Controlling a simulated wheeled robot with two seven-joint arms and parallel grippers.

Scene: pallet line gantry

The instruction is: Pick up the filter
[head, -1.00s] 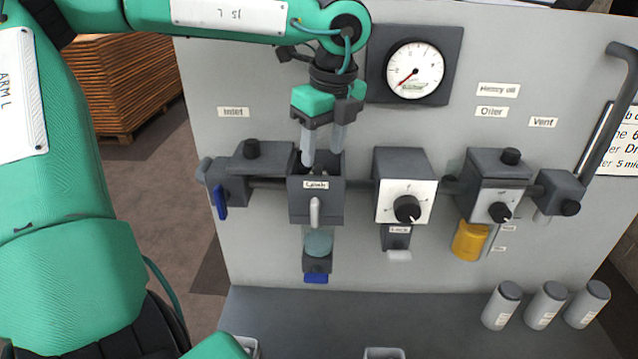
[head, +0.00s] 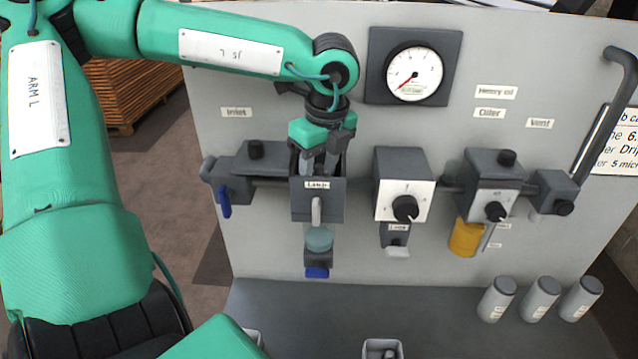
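My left gripper (head: 320,160) points down into the open top of a grey housing (head: 318,204) on the panel, which carries a small label and a light lever on its front. The fingers look a little apart, but their tips are hidden behind the housing's front wall, so I cannot tell whether they hold anything. No filter shows clearly; the inside of the housing is hidden. A clear bowl (head: 319,238) with a blue-tipped drain hangs below the housing. My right gripper is not in view.
A valve with a blue handle (head: 223,203) sits left of the housing and a knobbed regulator (head: 403,186) right of it. A gauge (head: 414,73) is above. Several grey cylinders (head: 540,299) stand on the bench at the right. A small tray (head: 382,349) is at the front edge.

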